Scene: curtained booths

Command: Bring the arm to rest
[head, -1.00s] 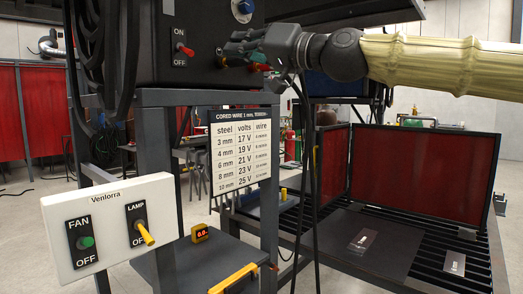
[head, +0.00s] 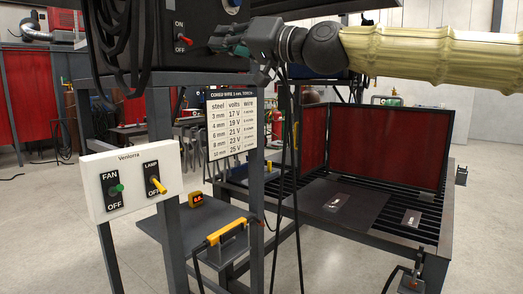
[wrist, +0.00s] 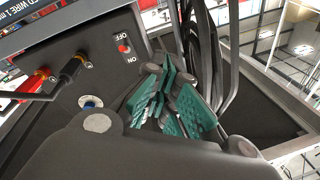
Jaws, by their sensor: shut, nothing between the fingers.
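My arm in a tan sleeve (head: 430,55) comes in from the upper right in the head view. My gripper (head: 222,42) is at its left end, in front of the dark machine (head: 155,60) with a red ON/OFF switch (head: 184,40). In the wrist view the green finger pads of my gripper (wrist: 168,100) are drawn together with nothing held. The machine front, with the red switch (wrist: 123,48) and cable plugs (wrist: 72,68), lies beyond them. I cannot tell the exact gap between fingers and machine.
A white Venlorra switch box (head: 133,180) is at the left. A shelf (head: 170,232) bears a yellow-handled tool (head: 227,232) and a small display (head: 195,199). A slatted table (head: 385,240) with red screens (head: 388,148) stands at right. Black cables hang below my gripper. Open floor shows at left.

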